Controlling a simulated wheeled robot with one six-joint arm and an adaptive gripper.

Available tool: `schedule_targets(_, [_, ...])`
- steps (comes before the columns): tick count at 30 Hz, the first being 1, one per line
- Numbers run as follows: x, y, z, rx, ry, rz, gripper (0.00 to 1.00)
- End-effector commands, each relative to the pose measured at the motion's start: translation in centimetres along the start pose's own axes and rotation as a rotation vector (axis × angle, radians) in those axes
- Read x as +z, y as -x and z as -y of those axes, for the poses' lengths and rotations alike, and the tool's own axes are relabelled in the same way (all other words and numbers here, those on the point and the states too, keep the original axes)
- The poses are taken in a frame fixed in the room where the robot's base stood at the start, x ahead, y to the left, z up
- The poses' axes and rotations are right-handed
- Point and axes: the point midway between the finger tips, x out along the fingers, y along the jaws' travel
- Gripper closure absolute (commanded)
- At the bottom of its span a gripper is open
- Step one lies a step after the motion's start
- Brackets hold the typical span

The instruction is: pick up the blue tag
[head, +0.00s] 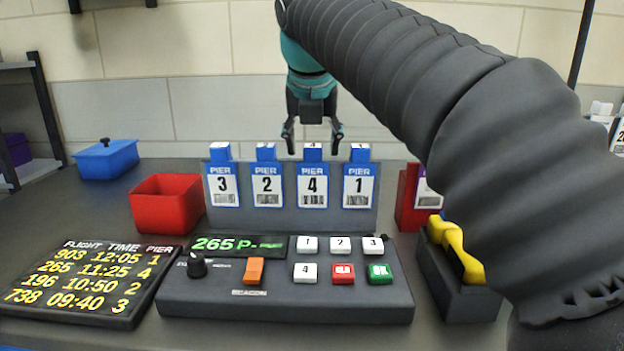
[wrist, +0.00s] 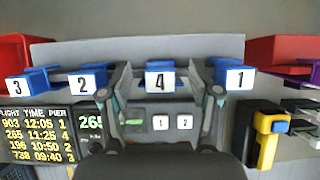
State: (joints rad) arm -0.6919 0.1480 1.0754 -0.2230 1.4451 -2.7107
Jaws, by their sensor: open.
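Several blue-topped tags hang in a row on a grey rack, each with a white PIER label. From left in the head view they are tag 3 (head: 223,187), tag 2 (head: 267,187), tag 4 (head: 312,187) and tag 1 (head: 357,187). My gripper (head: 312,141) is open and empty, pointing down, with its fingertips just above tag 4's top. In the wrist view, tag 4's blue top (wrist: 160,75) lies between the spread fingers of my gripper (wrist: 163,88). Tag 2 (wrist: 83,80) and tag 1 (wrist: 236,76) lie just outside them.
A console (head: 285,296) with buttons shows "265 P.-" in front of the rack. A flight board (head: 90,283) lists 265, 11:25, 4. A red bin (head: 166,205) and blue box (head: 106,160) stand left; a red holder (head: 408,205) and yellow-handled item (head: 456,246) stand right.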

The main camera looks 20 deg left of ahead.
Motion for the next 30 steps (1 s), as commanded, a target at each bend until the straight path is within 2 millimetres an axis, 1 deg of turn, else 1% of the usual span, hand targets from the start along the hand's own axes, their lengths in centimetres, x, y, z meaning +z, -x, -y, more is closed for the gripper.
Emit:
schedule_targets(1, [0.0,0.0,0.0,0.000,0.000,0.000,0.40])
schedule_targets(7, [0.0,0.0,0.0,0.000,0.000,0.000,0.90])
schedule_targets(8, [0.0,0.0,0.0,0.000,0.000,-0.001,0.97])
schedule_targets(9, [0.0,0.0,0.0,0.000,0.000,-0.001,1.00])
schedule_targets(22, [0.2,0.3,-0.1,0.000,0.000,-0.001,1.00])
schedule_targets(26, [0.6,1.1,-0.1,0.000,0.000,0.001,1.00])
schedule_targets(30, [1.1,2.2,-0.1,0.001,-0.001,0.001,1.00])
